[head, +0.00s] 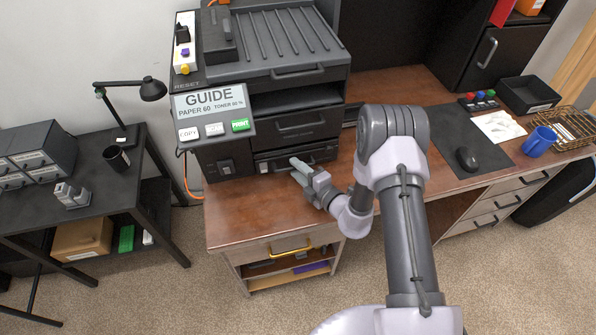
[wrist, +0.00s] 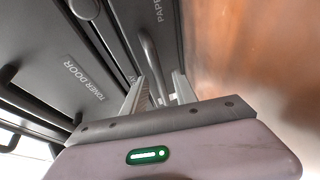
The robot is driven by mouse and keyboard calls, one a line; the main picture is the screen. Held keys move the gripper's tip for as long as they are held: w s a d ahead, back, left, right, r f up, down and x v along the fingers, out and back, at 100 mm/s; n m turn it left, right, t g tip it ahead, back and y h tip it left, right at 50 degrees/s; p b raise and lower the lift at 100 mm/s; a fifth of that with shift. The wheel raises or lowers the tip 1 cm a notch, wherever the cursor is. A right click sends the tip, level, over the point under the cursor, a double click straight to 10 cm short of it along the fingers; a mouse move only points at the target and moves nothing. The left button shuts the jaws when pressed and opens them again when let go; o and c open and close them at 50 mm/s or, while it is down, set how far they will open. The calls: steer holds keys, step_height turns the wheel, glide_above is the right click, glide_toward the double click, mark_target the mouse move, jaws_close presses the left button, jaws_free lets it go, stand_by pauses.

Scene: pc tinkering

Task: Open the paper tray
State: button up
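The dark paper tray (head: 324,154) is the lowest front panel of the printer, below the toner door. In the wrist view the tray front (wrist: 168,25) bears a partly visible "PAPER" label and a grey bar handle (wrist: 149,55). The tray looks shut, flush with the printer front. My gripper (head: 296,168) is at the tray front, just above the desk, and covers part of it. In the wrist view my gripper's two fingers (wrist: 160,88) stand apart, with the handle between them in the picture. I cannot tell whether they touch it.
The toner door (wrist: 85,65) with its own handle is just above the tray. The wooden desk top (head: 250,215) is clear in front of the printer. A mouse mat (head: 445,125), a blue mug (head: 539,141) and a black bin (head: 528,95) stand at the right.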

jaws_close()
stand_by(1.4)
